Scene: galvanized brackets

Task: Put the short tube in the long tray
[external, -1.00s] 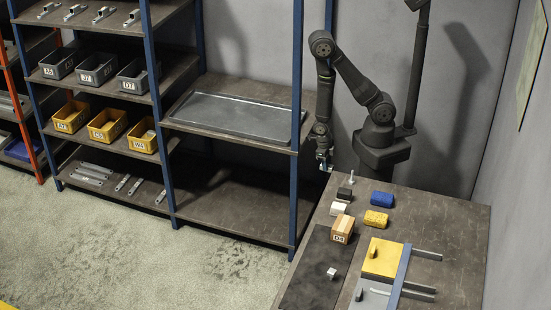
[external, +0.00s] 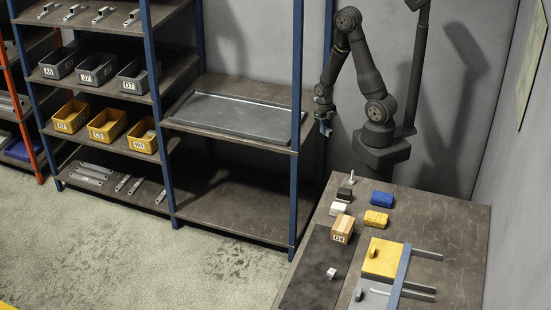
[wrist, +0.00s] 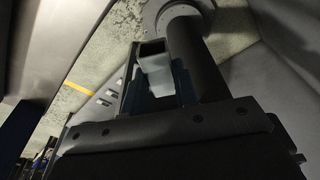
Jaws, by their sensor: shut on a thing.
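My gripper (external: 324,119) is raised in front of the wall, beside the right blue post of the shelf rack. In the wrist view my gripper (wrist: 152,85) is shut on the short tube (wrist: 155,68), a grey square-section piece with a dark open end. In the external view the tube (external: 326,129) is small and hangs under the fingers. The long tray (external: 232,114) is a shallow grey metal tray on the middle shelf, to the left of my gripper and apart from it. It looks empty.
The blue post (external: 296,120) stands between the tray and my gripper in the picture. The workbench (external: 455,215) below holds a cardboard box (external: 342,228), a blue block (external: 381,198), a yellow sponge (external: 376,219) and small parts.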

